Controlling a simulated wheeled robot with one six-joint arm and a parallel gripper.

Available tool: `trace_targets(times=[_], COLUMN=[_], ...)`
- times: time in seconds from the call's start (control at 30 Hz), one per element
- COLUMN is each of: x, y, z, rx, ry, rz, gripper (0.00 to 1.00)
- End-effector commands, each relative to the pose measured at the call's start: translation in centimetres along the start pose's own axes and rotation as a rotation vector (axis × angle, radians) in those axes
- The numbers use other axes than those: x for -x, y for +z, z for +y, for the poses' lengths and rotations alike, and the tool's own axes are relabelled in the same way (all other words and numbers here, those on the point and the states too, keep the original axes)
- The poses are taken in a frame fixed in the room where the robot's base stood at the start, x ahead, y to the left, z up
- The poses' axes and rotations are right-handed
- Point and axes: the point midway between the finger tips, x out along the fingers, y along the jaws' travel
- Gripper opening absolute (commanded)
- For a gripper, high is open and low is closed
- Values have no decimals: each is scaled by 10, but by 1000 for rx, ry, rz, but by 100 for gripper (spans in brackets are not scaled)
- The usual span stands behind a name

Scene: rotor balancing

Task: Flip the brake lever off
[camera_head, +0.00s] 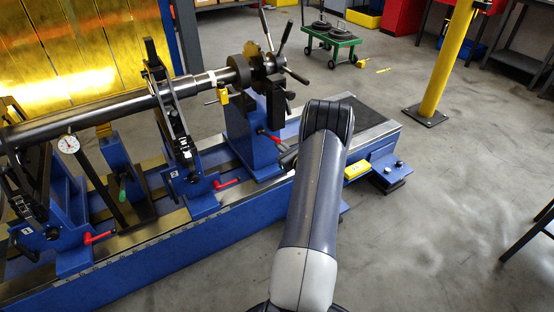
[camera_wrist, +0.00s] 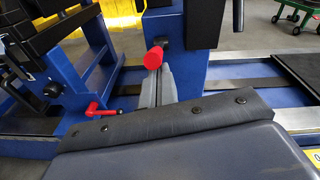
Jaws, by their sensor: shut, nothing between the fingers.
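The brake lever, seen as a red round-ended handle (camera_wrist: 153,58) at a dark pivot, is on the blue headstock pedestal in the wrist view. In the head view its red part (camera_head: 275,139) shows low on the pedestal, beside my arm. My gripper (camera_wrist: 158,76) has its pale fingers together and empty, with tips just below and beside the red end in the picture. I cannot tell whether they touch it. In the head view the gripper is mostly hidden by my own wrist.
A red clamp handle (camera_wrist: 100,110) sits left of my fingers, on the nearby blue support. The long rotor shaft (camera_head: 110,110) and a spoked chuck (camera_head: 265,65) lie above and left. A yellow post (camera_head: 450,60) stands right on open floor.

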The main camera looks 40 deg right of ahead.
Motion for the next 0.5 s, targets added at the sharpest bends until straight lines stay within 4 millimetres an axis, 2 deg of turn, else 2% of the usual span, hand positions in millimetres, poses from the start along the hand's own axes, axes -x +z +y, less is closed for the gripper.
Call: trace_targets(times=[0.03, 0.5], x=[-1, -5], y=[12, 29], z=[-2, -5], rx=[3, -2], ry=[6, 13], rz=[24, 52], gripper=[0, 0])
